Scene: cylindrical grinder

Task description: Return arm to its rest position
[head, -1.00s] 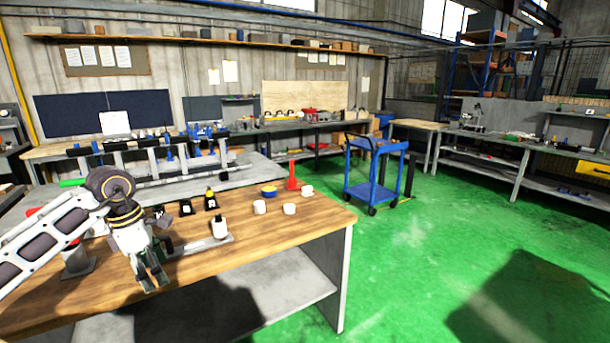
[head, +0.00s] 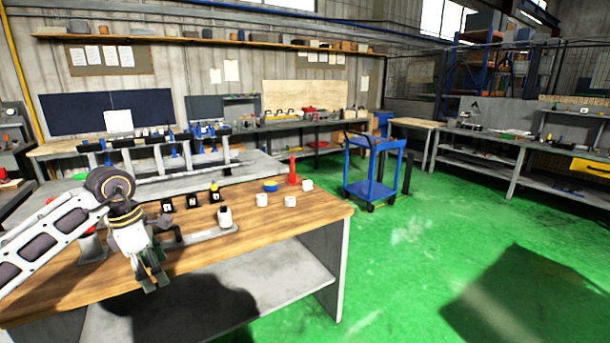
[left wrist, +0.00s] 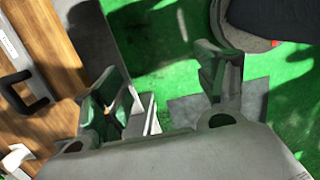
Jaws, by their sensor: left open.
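My left arm (head: 45,240) comes in from the left over the wooden workbench. Its gripper (head: 155,279) points down at the bench's front edge, empty. In the left wrist view the two fingers of the left gripper (left wrist: 170,100) stand wide apart with green floor between them. My right gripper is not in view.
A blue cart (head: 372,170) stands beyond. The green floor (head: 420,260) at right is clear.

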